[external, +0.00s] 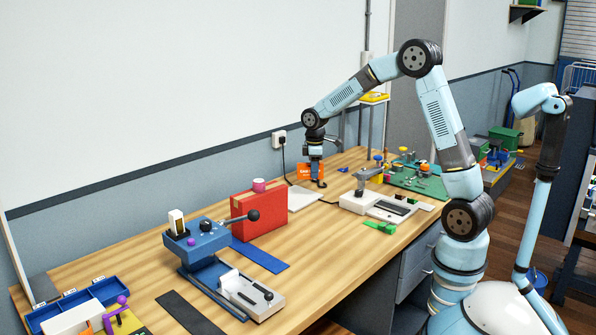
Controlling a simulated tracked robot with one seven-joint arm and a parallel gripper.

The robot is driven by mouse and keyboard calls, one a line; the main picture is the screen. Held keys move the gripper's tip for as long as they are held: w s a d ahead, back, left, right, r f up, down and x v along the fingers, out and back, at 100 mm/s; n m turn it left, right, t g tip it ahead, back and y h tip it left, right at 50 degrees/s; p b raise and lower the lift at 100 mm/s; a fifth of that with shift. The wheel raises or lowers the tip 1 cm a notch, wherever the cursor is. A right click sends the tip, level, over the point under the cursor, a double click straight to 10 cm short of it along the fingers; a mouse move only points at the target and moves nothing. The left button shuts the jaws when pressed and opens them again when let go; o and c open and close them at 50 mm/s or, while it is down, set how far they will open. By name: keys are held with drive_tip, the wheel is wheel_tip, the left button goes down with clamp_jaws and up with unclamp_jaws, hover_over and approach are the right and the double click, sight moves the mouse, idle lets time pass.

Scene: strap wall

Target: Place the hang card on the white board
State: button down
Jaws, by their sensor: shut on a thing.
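The hang card (303,172) is a small orange card with pale lettering. It is in my gripper (318,184), which points straight down and is shut on it. My gripper partly covers the card. The white board (303,199) appears to be the flat white plate on the wooden bench, just below and to the left of my gripper. The card is upright, above the far part of this board. Whether its lower edge touches the board is too small to tell.
A red block (259,216) with a pink roll on top stands left of the board. A blue lever device (197,245) is at the near left. A white device (357,201) and a green mat (415,181) with tools lie to the right. A socket cable hangs behind.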

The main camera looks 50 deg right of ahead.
hover_over(298, 197)
wheel_tip(298, 197, down, 7)
drive_tip(key=shift+s+f, duration=0.1)
drive_tip(key=shift+f, duration=0.3)
wheel_tip(298, 197, down, 3)
drive_tip(key=shift+r, duration=0.15)
drive_tip(key=c, duration=1)
unclamp_jaws()
drive_tip(key=shift+o, duration=0.2)
